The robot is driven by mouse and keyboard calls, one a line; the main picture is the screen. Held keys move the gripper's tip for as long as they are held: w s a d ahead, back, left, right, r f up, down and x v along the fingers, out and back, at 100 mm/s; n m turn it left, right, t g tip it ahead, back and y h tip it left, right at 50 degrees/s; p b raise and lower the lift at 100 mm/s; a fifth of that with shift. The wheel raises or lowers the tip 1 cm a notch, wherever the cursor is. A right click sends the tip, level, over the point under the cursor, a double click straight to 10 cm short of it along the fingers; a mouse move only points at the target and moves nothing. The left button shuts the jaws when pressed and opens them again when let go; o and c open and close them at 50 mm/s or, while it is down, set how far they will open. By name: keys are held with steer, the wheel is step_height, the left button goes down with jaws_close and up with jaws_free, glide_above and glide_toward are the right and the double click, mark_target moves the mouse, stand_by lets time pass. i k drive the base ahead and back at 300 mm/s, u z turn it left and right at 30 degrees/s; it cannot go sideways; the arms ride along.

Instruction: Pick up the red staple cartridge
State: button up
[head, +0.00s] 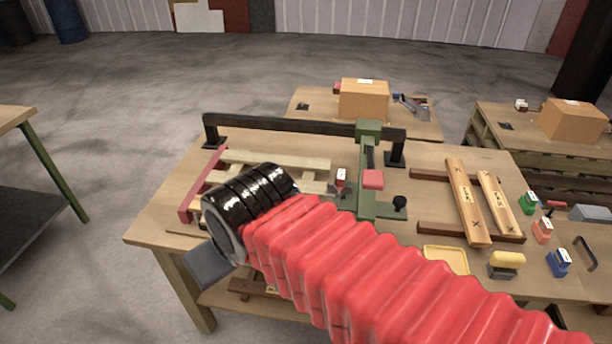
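A small red cartridge with a white top (341,178) stands on the workbench, just left of the green press frame (367,190). A similar orange-red cartridge (543,231) stands at the right of the bench, between a green cartridge (529,203) and a blue one (559,263). I cannot tell for sure which is the red staple cartridge. My arm, in a red ribbed sleeve, reaches in from the lower right to the bench's left front edge. Only a grey part of my gripper (210,264) shows, well left of all the cartridges. Its fingers are hidden.
A wooden slatted frame (275,160) lies behind my wrist. Two marked planks (467,203) lie on dark strips at the right. A yellow tray (446,259) and a yellow-topped block (506,263) sit near the front edge. A dark rail (290,127) runs along the back.

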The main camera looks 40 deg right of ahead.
mark_target(340, 181)
steer(key=u, duration=0.25)
steer(key=i, duration=0.9)
steer(key=z, duration=0.05)
